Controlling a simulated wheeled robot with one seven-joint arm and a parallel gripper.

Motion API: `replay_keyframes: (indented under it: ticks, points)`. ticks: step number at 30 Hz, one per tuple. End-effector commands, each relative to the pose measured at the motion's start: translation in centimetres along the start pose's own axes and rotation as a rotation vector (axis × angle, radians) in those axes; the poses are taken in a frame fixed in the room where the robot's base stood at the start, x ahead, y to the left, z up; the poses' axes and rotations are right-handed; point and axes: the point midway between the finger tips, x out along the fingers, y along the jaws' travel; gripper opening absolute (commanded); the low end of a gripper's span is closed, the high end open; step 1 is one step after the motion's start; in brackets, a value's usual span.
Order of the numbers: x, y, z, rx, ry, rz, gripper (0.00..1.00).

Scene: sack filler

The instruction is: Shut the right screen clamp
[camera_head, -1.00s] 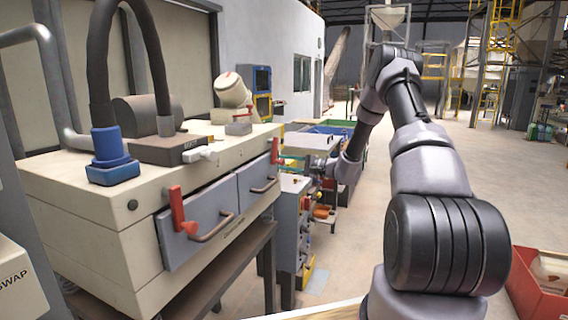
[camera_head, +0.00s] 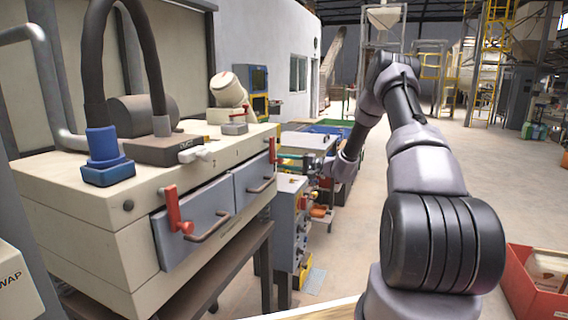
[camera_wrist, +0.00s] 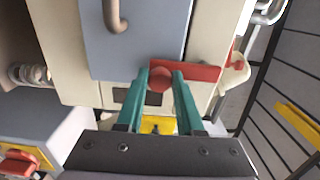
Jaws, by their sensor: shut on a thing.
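The right screen clamp (camera_head: 272,150) is a red lever at the right end of the cream machine's front, beside the right grey drawer. In the wrist view its red bar (camera_wrist: 198,71) lies across the picture, running from a round red knob (camera_wrist: 160,79) to the right. My gripper (camera_wrist: 160,88) has its two green fingers on either side of the knob and is shut on it. In the head view my gripper (camera_head: 289,159) is small and partly hidden. The left screen clamp (camera_head: 173,208), also red, hangs upright at the left drawer's edge.
The cream machine (camera_head: 75,205) has two grey drawers with bar handles, one handle (camera_wrist: 116,14) close above my fingers. A grey control cabinet (camera_head: 288,225) stands below and right of the clamp. A red crate (camera_head: 520,290) is at lower right. Open floor lies right of my arm.

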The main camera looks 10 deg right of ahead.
Motion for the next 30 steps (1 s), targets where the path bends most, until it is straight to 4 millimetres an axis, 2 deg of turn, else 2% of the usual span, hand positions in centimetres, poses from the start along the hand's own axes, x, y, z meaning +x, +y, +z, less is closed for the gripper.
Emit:
replay_keyframes:
  ticks: [1, 2, 3, 4, 13, 17, 30]
  points:
    - [-0.1, 0.1, -0.1, -0.001, 0.003, 0.003, 0.00]
    - [-0.1, 0.1, -0.1, -0.001, 0.003, 0.003, 0.40]
    - [-0.1, 0.1, -0.1, -0.001, 0.003, 0.003, 0.55]
    - [-0.1, 0.1, -0.1, -0.001, 0.003, 0.002, 0.67]
    - [-0.1, 0.0, -0.1, 0.000, 0.001, 0.001, 0.67]
    - [-0.9, 0.0, -0.1, 0.001, 0.003, 0.001, 0.67]
    - [-9.0, 0.0, -0.1, 0.000, 0.004, 0.001, 0.67]
